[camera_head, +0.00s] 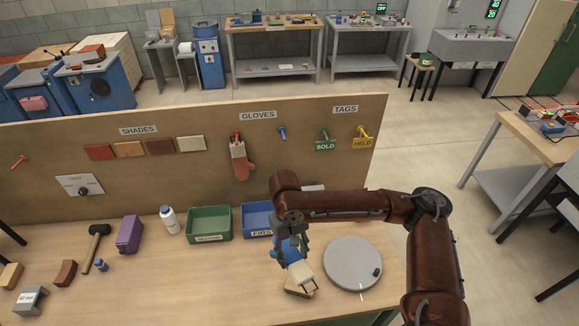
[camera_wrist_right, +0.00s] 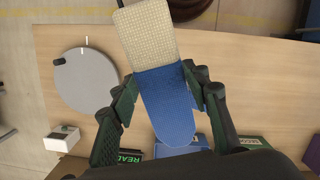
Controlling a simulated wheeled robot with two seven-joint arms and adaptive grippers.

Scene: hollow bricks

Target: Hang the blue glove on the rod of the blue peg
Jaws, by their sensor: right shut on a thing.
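The blue glove (camera_head: 288,249) has a cream cuff and is held by my right gripper (camera_head: 290,240) above the table, cuff end low. In the right wrist view the blue glove (camera_wrist_right: 166,105) lies between the two fingers of the right gripper (camera_wrist_right: 160,80), with the cuff pointing away. The blue peg (camera_head: 282,133) sticks out of the upright board under the GLOVES label, and its rod is bare. My right gripper is below and in front of the peg, apart from it. My left gripper is not in view.
A red glove (camera_head: 243,165) hangs on the red peg left of the blue peg. Yellow and green pegs with tags are to the right. A green bin (camera_head: 209,224), a blue bin (camera_head: 256,219) and a grey round plate (camera_head: 352,264) stand on the table.

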